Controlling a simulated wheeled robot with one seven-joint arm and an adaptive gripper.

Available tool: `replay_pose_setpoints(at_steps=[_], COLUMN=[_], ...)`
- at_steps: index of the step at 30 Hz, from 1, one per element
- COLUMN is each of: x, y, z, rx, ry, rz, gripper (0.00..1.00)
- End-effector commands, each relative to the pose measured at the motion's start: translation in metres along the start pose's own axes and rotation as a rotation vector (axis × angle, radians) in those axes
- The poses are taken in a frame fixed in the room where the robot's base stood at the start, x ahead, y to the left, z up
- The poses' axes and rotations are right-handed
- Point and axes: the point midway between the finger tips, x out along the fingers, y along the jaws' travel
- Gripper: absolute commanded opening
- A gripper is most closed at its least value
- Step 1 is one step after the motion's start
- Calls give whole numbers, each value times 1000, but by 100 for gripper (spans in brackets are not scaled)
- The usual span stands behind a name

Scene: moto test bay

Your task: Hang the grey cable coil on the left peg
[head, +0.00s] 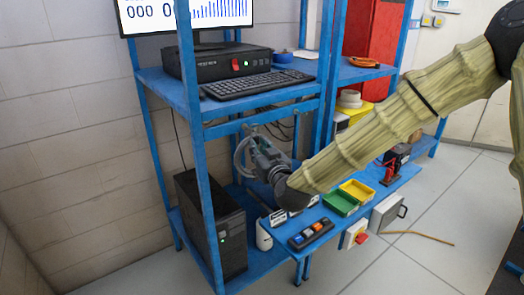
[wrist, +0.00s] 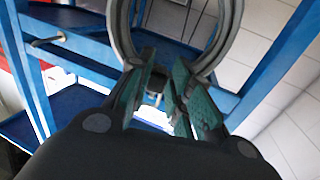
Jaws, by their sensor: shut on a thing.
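The grey cable coil (head: 239,156) is a ring held in front of the blue rack, below the keyboard shelf. My gripper (head: 258,148) is shut on the coil. In the wrist view the green finger pads of my gripper (wrist: 160,92) close around the near side of the coil (wrist: 231,22), whose loop extends up past the frame's top. A dark peg with a grey tip (wrist: 48,40) sticks out from a blue crossbar at the left of the wrist view, apart from the coil. I cannot tell whether this is the left peg. No peg shows clearly in the head view.
The blue rack's posts and crossbar (head: 220,130) stand close around my gripper. A keyboard (head: 257,84) lies on the shelf above. A black computer tower (head: 211,222) stands at lower left. Green (head: 340,202) and yellow (head: 357,190) bins sit on the lower shelf.

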Motion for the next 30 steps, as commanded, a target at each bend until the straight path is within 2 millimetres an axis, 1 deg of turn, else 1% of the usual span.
replay_pose_setpoints(at_steps=[10, 18, 30], x=[16, 24, 28], y=[-5, -7, -8], z=[0, 8, 10], rx=[0, 0, 0], ry=[1, 1, 1], rz=[-1, 0, 0], gripper=[0, 0, 0])
